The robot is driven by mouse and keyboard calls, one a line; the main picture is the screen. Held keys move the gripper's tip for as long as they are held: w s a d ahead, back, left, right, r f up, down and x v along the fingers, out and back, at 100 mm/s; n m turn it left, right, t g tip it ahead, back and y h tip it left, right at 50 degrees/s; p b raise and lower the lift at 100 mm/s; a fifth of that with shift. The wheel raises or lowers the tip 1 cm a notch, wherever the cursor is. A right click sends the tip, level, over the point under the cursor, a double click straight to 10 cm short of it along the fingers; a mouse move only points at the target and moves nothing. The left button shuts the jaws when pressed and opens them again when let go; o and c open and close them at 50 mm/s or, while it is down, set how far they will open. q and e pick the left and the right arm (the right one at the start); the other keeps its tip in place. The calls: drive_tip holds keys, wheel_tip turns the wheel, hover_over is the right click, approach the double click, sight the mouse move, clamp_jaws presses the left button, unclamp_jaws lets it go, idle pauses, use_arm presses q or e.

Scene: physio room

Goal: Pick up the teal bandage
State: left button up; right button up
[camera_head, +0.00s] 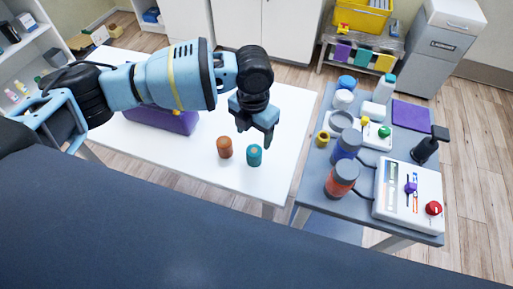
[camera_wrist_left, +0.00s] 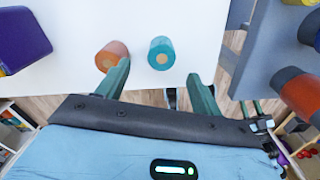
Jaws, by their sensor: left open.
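The teal bandage (camera_head: 254,155) is a small roll standing on the white table (camera_head: 283,117), near its right front part. An orange-brown bandage roll (camera_head: 225,147) stands just left of it, with a small gap. My left gripper (camera_head: 256,138) is above and slightly behind the teal bandage, fingers pointing down, and holds nothing. In the left wrist view the teal bandage (camera_wrist_left: 161,53) lies beyond the open fingers, between their lines, and the orange-brown roll (camera_wrist_left: 111,56) is by the left finger's tip. My right gripper is not in view.
A purple box (camera_head: 172,120) stands on the white table at left, partly behind my arm. A grey table (camera_head: 316,185) at right holds jars, bottles and a white device (camera_head: 402,200). A floor gap separates the tables. The white table's right back part is clear.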

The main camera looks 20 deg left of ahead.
sight(254, 150)
use_arm(q)
wheel_tip(254, 150, down, 2)
drive_tip(key=shift+f, duration=0.6)
drive_tip(key=f, duration=0.4)
drive_tip(key=shift+s+d+f, duration=0.1)
drive_tip(key=shift+s+f, duration=0.1)
drive_tip(key=shift+f, duration=0.2)
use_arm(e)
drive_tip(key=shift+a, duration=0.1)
use_arm(q)
drive_tip(key=c, duration=1.1)
drive_tip(key=shift+o, duration=0.2)
drive_tip(key=shift+r, duration=0.1)
